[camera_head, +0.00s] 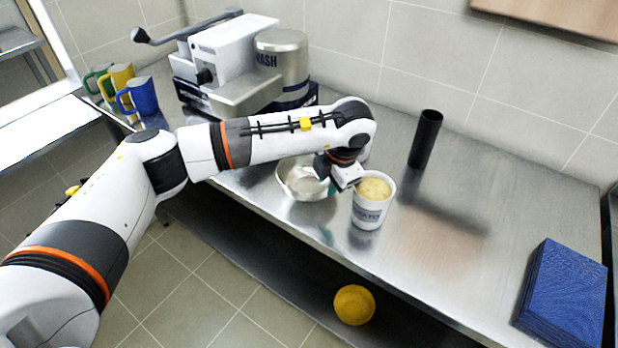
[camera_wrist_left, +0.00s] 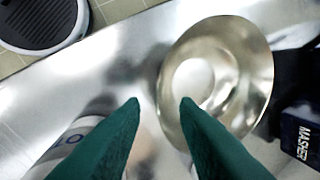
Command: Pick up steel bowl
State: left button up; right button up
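The steel bowl (camera_head: 292,184) is a shallow, shiny bowl on the steel counter near its front edge, partly hidden by my left gripper in the head view. My left gripper (camera_head: 338,178) is at the bowl's right side. My right gripper is not in view.
A white tub (camera_head: 368,214) of yellow food stands just right of the gripper. A masher machine (camera_head: 235,55) and several mugs (camera_head: 143,95) are at back left. A black cup (camera_head: 425,140) and blue stack (camera_head: 562,295) are rightward. An orange ball (camera_head: 354,304) lies below.

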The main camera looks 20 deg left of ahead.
aim_at(324, 191)
pick_arm(q)
jog(key=p+x, duration=0.1)
jog(key=x, duration=0.3)
jog(key=shift+s+a+f, duration=0.1)
jog(key=shift+a+f, duration=0.05)
jog(key=shift+f, duration=0.1)
jog(key=shift+c, duration=0.2)
grip_shut()
jog(key=shift+r, duration=0.15)
